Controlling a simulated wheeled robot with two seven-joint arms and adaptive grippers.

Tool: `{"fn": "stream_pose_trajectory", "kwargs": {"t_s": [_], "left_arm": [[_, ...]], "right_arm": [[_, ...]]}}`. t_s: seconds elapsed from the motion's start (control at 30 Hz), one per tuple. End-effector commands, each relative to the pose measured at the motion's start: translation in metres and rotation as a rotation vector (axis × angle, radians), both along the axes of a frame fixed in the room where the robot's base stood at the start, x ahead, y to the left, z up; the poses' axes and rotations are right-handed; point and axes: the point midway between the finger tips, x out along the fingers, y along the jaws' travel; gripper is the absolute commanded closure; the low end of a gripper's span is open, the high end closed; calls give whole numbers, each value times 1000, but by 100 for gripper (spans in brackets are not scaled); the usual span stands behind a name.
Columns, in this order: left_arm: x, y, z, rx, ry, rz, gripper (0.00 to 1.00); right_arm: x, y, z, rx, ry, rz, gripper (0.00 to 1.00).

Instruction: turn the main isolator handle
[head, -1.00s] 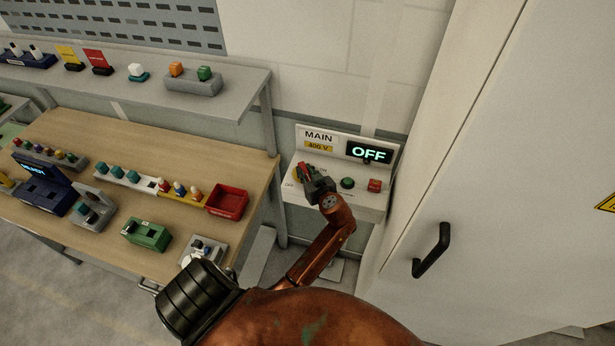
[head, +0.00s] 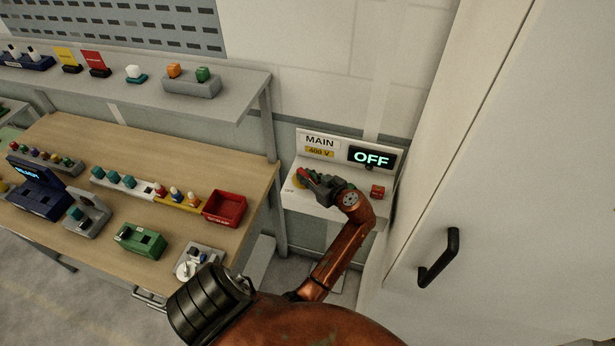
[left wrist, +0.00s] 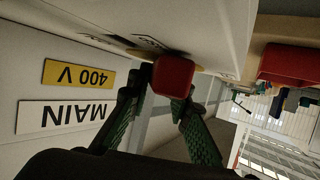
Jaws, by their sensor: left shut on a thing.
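The main isolator panel (head: 347,207) is a light grey box by the wall, with a MAIN label, a yellow 400 V label and a display (head: 371,157) reading OFF. Its red handle (left wrist: 173,76) shows end-on in the left wrist view, over a yellow plate. My left gripper (head: 312,180) is at the left of the panel and shut on this handle; in the left wrist view its two dark fingers (left wrist: 160,97) sit on either side of it. The gripper hides much of the handle in the head view. My right gripper is not in view.
A red button (head: 377,191) is on the panel just right of my gripper. A wooden bench (head: 190,160) with several fixtures and a red bin (head: 225,208) stands to the left. A tall pale cabinet with a black handle (head: 438,257) closes off the right.

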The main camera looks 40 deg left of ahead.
Motion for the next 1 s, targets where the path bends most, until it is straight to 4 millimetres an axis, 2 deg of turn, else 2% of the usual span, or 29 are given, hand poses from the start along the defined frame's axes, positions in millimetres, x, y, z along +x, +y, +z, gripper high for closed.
{"fn": "stream_pose_trajectory", "kwargs": {"t_s": [0.3, 0.63, 0.77, 1.0], "left_arm": [[1, 0, 2, 4, -3, -1, 64], [1, 0, 5, 2, -2, -1, 64], [1, 0, 22, 2, -5, -1, 64], [2, 0, 69, 4, -8, -1, 64]], "right_arm": [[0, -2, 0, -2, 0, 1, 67], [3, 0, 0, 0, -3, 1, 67], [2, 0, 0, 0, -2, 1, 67], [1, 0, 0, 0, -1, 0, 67]]}}
